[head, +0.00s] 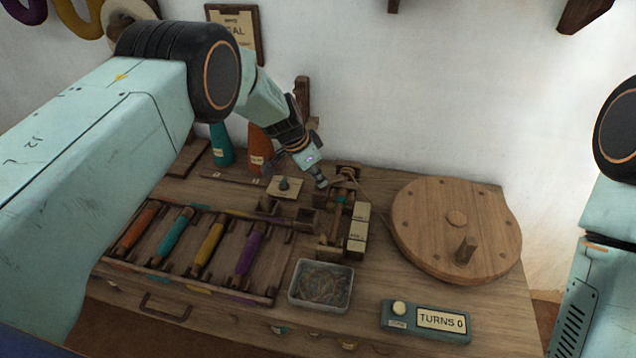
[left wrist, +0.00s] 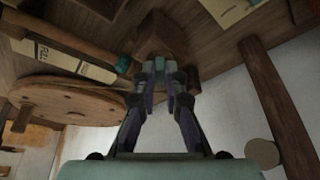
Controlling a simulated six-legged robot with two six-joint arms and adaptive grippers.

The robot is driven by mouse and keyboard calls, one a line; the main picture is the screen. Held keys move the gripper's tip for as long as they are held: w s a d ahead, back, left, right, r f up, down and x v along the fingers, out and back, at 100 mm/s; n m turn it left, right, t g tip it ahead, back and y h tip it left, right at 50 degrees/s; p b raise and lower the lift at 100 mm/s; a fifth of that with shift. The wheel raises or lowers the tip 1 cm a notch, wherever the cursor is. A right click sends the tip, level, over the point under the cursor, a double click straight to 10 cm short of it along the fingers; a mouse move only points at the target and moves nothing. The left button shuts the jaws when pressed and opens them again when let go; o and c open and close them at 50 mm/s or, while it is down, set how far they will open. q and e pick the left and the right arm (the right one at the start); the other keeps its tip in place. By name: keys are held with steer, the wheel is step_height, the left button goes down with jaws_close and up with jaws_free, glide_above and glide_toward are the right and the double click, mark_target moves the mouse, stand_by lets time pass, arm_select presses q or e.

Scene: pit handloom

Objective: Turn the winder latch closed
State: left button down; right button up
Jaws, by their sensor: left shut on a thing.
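The winder (head: 340,212) is a small wooden frame with a teal bobbin, on the bench left of the round wooden wheel (head: 455,225). My left gripper (head: 320,184) reaches down to its upper left part. In the left wrist view my left gripper (left wrist: 165,72) has its fingertips close together against a brown wooden part (left wrist: 155,42) of the winder. It is shut on a small piece there, apparently the winder latch, mostly hidden by the fingers. I cannot tell the latch's angle. My right gripper is out of view; only part of the right arm shows.
A rack of coloured bobbins (head: 205,247) lies on the left. A tray of thread scraps (head: 320,286) and a counter reading TURNS 0 (head: 428,320) stand in front. Pale labelled blocks (head: 357,228) sit close beside the winder. Two cones (head: 221,144) stand behind.

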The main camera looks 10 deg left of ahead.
arm_select(q)
steer(key=m+b, duration=0.2)
steer(key=b, duration=0.1)
steer(key=m+g+b, duration=0.1)
steer(key=m+b, duration=0.1)
steer(key=b, duration=0.1)
steer(key=m+g+h+b, duration=0.1)
steer(key=m+b, duration=0.2)
steer(key=shift+w+f+b, duration=0.25)
steer(key=shift+w+b, duration=0.1)
steer(key=shift+r+m+g+b, duration=0.1)
steer(key=shift+m+g+b, duration=0.4)
steer(key=shift+m+b, duration=0.45)
steer(key=c, duration=1.5)
jaws_free()
steer(key=shift+d, duration=0.1)
steer(key=shift+o, duration=0.4)
steer(key=shift+r, duration=0.1)
steer(key=shift+a, duration=0.2)
steer(key=v, duration=1.2)
